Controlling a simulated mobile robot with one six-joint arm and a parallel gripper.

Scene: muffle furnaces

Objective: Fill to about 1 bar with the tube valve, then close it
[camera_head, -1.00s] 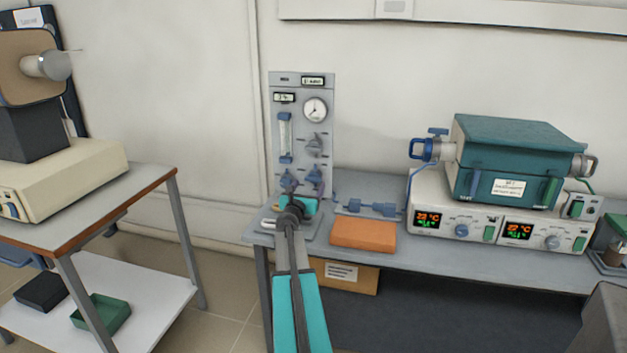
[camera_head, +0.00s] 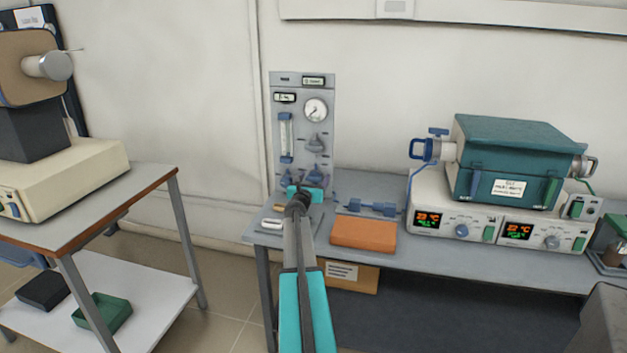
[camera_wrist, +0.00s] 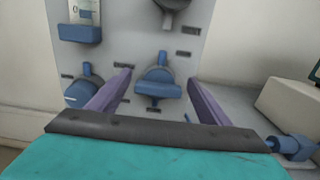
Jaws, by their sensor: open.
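The grey gas panel (camera_head: 304,90) stands upright against the wall at the table's left end. It carries a round white gauge (camera_head: 316,110), a flow tube (camera_head: 286,132), a grey knob (camera_head: 317,143) and two blue valves low down. The gauge reading is too small to make out. The left blue valve (camera_wrist: 84,90) is just outside the left finger. My gripper (camera_head: 305,191) is at the panel's lower part, partly hiding it in the head view.
An orange block (camera_head: 363,235) and blue fittings (camera_head: 371,208) lie right of the panel. Control units with lit displays (camera_head: 428,219) carry a teal furnace (camera_head: 515,150) farther right. A side table (camera_head: 95,205) stands at left, with open floor between.

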